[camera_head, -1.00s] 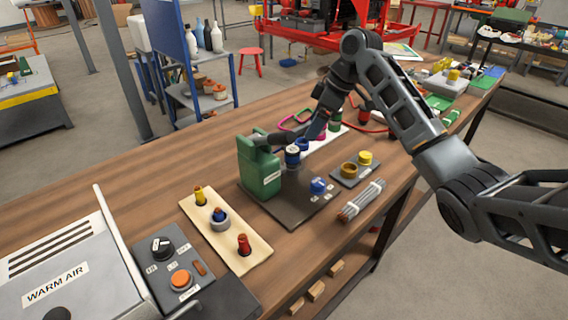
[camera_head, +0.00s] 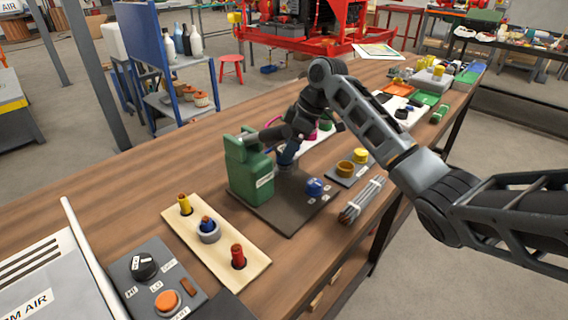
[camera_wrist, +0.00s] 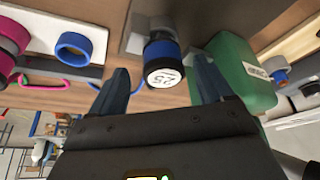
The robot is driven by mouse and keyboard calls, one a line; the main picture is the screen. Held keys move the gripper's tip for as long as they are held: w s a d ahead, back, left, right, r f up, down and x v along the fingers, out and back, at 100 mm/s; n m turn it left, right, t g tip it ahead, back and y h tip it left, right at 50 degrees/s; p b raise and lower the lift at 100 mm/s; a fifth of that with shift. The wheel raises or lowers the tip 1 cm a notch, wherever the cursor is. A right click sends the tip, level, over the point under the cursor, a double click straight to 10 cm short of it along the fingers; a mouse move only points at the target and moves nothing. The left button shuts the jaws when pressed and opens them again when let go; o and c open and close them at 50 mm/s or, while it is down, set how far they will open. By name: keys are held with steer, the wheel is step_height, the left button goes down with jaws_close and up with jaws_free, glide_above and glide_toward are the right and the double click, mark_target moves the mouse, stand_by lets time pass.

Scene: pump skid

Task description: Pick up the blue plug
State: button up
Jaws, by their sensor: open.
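A blue-and-black cylindrical plug (camera_wrist: 161,50) with a white end marked 25 sits between the two fingers of my gripper (camera_wrist: 161,70) in the wrist view. The fingers are spread on either side of it, and gaps show on both sides. In the head view the plug (camera_head: 287,158) is mostly hidden behind my gripper (camera_head: 284,145), beside the green can (camera_head: 249,172) on the dark mat (camera_head: 289,217). Another blue piece (camera_head: 207,223) stands in a grey ring on a cream board (camera_head: 177,226), between a yellow and a red piece.
The green can (camera_wrist: 240,72) stands close to my right finger in the wrist view. A blue ring (camera_wrist: 73,46) sits on a white plate (camera_wrist: 38,33) at left. A blue knob (camera_head: 314,186), a rod bundle (camera_head: 362,200) and a grey plate with yellow pieces (camera_head: 342,180) are nearby.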

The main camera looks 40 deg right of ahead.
steer(key=shift+s+x, duration=0.15)
steer(key=shift+x, duration=0.8)
steer(key=shift+s+x, duration=0.1)
steer(key=shift+x, duration=0.85)
steer(key=shift+a, duration=0.1)
steer(key=shift+c, duration=0.4)
steer(key=c, duration=1.2)
steer(key=shift+r, duration=0.1)
steer(key=shift+r, duration=0.6)
step_height(320, 180, up, 2)
steer(key=shift+w+r, duration=0.1)
steer(key=shift+r, duration=0.15)
steer(key=s+d+r+b, duration=0.1)
steer(key=s+d+r, duration=0.6)
steer(key=s, duration=0.2)
steer(key=shift+s, duration=0.25)
